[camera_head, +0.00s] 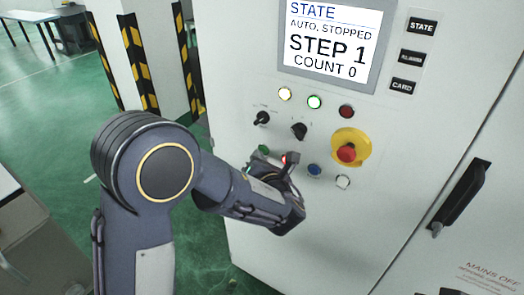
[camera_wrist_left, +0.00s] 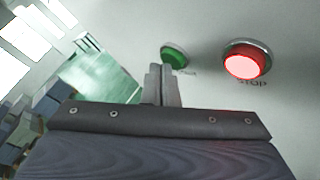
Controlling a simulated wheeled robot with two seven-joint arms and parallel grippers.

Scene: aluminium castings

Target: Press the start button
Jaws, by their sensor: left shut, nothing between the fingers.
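The green start button (camera_head: 263,150) is on the white control panel, in the lower row of buttons. It also shows in the left wrist view (camera_wrist_left: 174,57), just beyond the fingertips. My left gripper (camera_head: 264,165) is in front of this row, partly hidden by its own hand. In the left wrist view its fingers (camera_wrist_left: 157,72) are together and empty, pointing at the panel a little below and left of the green button. Contact cannot be made out. The lit red stop button (camera_wrist_left: 245,64) is to the right. My right gripper is out of view.
A display (camera_head: 333,40) reads AUTO, STOPPED, STEP 1, COUNT 0. A red emergency button (camera_head: 346,153) on a yellow plate, a blue button (camera_head: 314,170) and a white button (camera_head: 343,182) are to the right. A black door handle (camera_head: 461,195) juts out farther right.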

